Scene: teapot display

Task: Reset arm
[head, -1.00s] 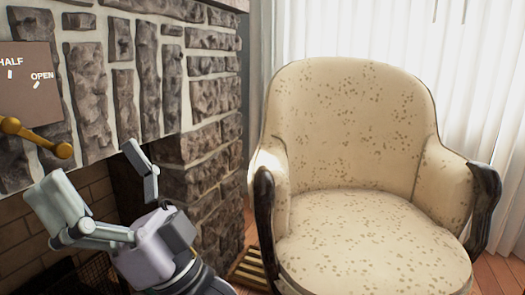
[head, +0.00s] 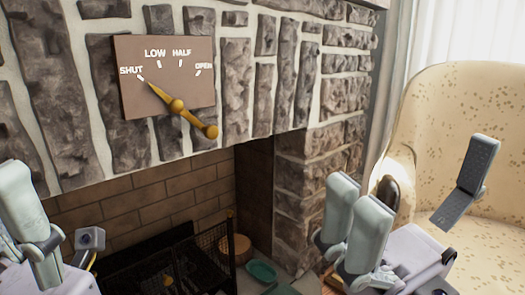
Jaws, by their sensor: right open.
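My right gripper (head: 412,190) is at the lower right, in front of the armchair. Its fingers are spread wide apart with nothing between them. My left gripper (head: 55,225) is at the lower left and partly cut off by the picture edge; its opening is unclear. A brass lever (head: 178,106) is on a brown plate (head: 135,100) on the stone fireplace. The plate reads SHUT, LOW, HALF and OPEN, and the lever's thin end points at SHUT. Neither gripper touches the lever.
The stone fireplace (head: 255,80) fills the left and middle. Its brick-lined opening holds a dark mesh grate (head: 215,250). A small green dish (head: 262,271) lies near the hearth. A cream armchair (head: 440,120) stands at the right, behind my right gripper, with a white curtain (head: 470,35) behind it.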

